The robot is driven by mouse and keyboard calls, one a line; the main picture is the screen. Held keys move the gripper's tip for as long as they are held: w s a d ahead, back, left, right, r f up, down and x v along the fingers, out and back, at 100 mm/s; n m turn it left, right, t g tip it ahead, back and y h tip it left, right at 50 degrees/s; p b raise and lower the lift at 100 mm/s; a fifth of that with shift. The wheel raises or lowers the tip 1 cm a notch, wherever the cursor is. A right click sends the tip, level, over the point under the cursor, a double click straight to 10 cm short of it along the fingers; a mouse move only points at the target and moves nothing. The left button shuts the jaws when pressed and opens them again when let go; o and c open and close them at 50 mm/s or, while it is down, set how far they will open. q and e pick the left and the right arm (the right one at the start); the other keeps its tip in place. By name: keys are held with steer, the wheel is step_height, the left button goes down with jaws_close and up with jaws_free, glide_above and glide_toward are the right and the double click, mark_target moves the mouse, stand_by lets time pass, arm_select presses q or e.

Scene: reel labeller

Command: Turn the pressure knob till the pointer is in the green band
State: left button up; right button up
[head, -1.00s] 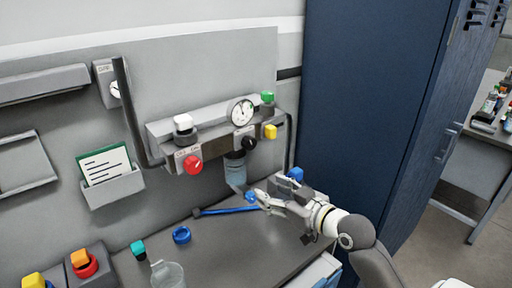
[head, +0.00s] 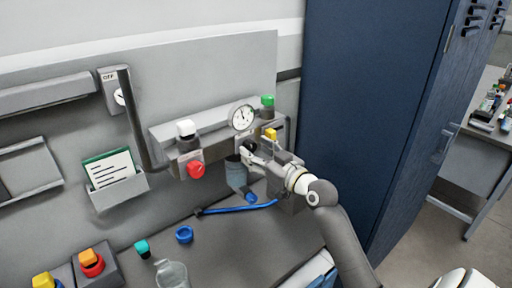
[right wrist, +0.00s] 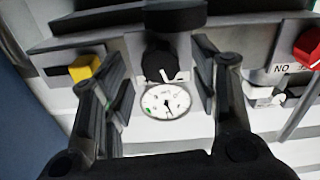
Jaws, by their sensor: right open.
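The pressure knob (right wrist: 158,66) is black with a white mark, on a grey plate. In the head view the knob (head: 249,146) is partly hidden by my right gripper (head: 258,157). The right wrist view looks at it upside down, with my open right gripper (right wrist: 158,78) having one finger on each side of the knob; I cannot tell whether either touches it. The round white gauge (right wrist: 165,102) shows a small green band at its left in that view; the dark needle points elsewhere, apart from the green. The gauge (head: 242,117) also shows in the head view. My left gripper is not in view.
A yellow button (right wrist: 84,68) and a red knob (right wrist: 309,48) flank the pressure knob. A green-capped part (head: 267,104) stands near the gauge. A blue-handled tool (head: 240,208), a blue ring (head: 184,234) and a clear jar (head: 171,273) are on the bench below.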

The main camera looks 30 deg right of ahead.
steer(key=shift+w, duration=0.35)
steer(key=shift+c, duration=0.4)
steer(key=c, duration=1)
steer(key=shift+m, duration=0.3)
steer(key=m+p, duration=0.1)
steer(key=m, duration=0.1)
steer(key=shift+r+m+p, duration=0.15)
steer(key=shift+m+p, duration=0.15)
steer(key=shift+p, duration=0.1)
steer(key=m+p, duration=0.1)
steer(key=m, duration=0.2)
steer(key=shift+m+p, duration=0.3)
steer(key=shift+p, duration=0.1)
steer(key=m+p, duration=0.2)
steer(key=m, duration=0.3)
steer(key=shift+m, duration=0.3)
